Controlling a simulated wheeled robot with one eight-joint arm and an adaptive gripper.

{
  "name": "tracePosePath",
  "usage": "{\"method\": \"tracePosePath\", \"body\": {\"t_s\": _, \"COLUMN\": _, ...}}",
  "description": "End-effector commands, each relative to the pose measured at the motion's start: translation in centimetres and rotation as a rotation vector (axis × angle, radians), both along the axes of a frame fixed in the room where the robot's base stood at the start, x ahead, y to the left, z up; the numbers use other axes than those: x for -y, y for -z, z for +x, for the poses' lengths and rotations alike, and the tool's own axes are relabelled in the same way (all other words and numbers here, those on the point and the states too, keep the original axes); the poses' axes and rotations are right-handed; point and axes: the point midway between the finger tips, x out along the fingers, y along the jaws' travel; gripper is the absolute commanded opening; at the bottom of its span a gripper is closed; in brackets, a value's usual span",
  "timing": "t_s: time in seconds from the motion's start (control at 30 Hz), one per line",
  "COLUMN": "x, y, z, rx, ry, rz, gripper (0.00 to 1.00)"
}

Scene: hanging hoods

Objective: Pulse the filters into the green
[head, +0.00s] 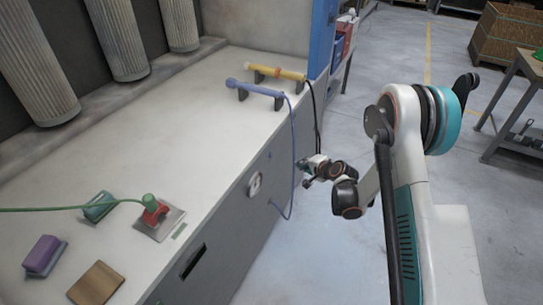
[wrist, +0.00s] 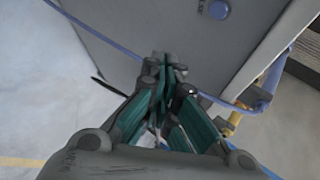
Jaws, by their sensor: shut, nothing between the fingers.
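Several tall pale pleated filters (head: 122,38) stand in the dark recess at the upper left of the head view. A round white gauge (head: 255,185) sits on the grey front panel of the bench; its needle and colours are too small to read. In the wrist view a round blue button (wrist: 218,9) sits on a grey panel at the top, with a small unreadable marking beside it. My gripper (head: 306,167) is near the right end of the bench front. In the wrist view my gripper (wrist: 168,68) is shut and empty, its tips below and left of the button, apparently apart from it.
Blue and black hoses hang by the bench front.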

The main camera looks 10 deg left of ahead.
Motion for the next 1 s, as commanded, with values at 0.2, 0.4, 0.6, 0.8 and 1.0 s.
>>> {"method": "tracePosePath", "body": {"t_s": 0.2, "x": 0.0, "y": 0.0, "z": 0.0, "rx": 0.000, "ry": 0.000, "rz": 0.000, "gripper": 0.00}}
{"method": "tracePosePath", "body": {"t_s": 0.4, "x": -0.5, "y": 0.0, "z": 0.2, "rx": 0.000, "ry": -0.001, "rz": 0.000, "gripper": 0.00}}
{"method": "tracePosePath", "body": {"t_s": 0.6, "x": -2.4, "y": 0.0, "z": 0.8, "rx": 0.000, "ry": -0.003, "rz": -0.001, "gripper": 0.00}}
{"method": "tracePosePath", "body": {"t_s": 0.8, "x": -5.0, "y": 0.0, "z": 1.7, "rx": 0.000, "ry": -0.003, "rz": -0.001, "gripper": 0.00}}
{"method": "tracePosePath", "body": {"t_s": 1.0, "x": -7.0, "y": 0.0, "z": 2.5, "rx": 0.000, "ry": -0.002, "rz": -0.002, "gripper": 0.00}}
